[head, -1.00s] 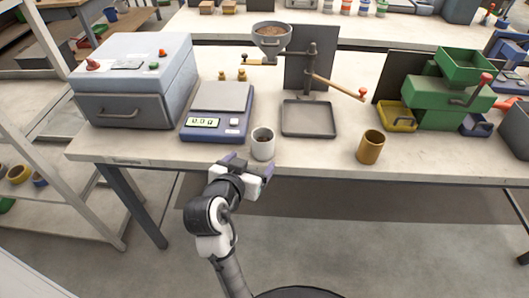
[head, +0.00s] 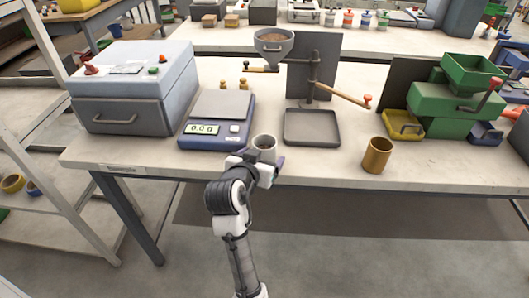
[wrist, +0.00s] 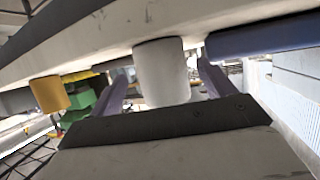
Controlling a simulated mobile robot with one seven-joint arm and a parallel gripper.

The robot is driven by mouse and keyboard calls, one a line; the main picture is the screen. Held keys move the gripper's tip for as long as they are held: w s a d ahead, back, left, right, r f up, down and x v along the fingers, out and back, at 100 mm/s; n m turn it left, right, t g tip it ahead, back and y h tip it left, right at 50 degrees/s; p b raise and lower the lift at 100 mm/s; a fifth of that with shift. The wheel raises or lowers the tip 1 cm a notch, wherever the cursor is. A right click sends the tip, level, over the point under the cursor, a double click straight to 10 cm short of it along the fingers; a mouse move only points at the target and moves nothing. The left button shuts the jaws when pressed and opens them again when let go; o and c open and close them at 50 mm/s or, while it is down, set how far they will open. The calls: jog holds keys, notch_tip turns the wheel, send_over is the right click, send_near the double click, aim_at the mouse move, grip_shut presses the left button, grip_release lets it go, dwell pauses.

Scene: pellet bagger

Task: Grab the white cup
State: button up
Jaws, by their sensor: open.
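The white cup (head: 264,143) stands upright near the table's front edge, just right of the scale, with something dark inside. My gripper (head: 262,160) is at the front of the cup in the head view and hides its lower part. In the wrist view, the white cup (wrist: 162,72) is between the two open purple fingers of my gripper (wrist: 162,85). One finger is on each side of it. A gap shows beside the cup on each side, so the fingers are not closed on it.
The scale (head: 217,118) stands close to the left of the cup. A dark tray (head: 312,127) under the funnel stand lies behind right. A brown-yellow cup (head: 377,155) stands further right, with clear table (head: 325,165) between. A grey box (head: 134,90) is at the left.

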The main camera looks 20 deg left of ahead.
jog(key=x, duration=0.3)
jog(key=shift+w+a+f+p, duration=0.15)
jog(key=shift+w+p, duration=0.05)
jog(key=shift+p, duration=0.1)
jog(key=c, duration=1.1)
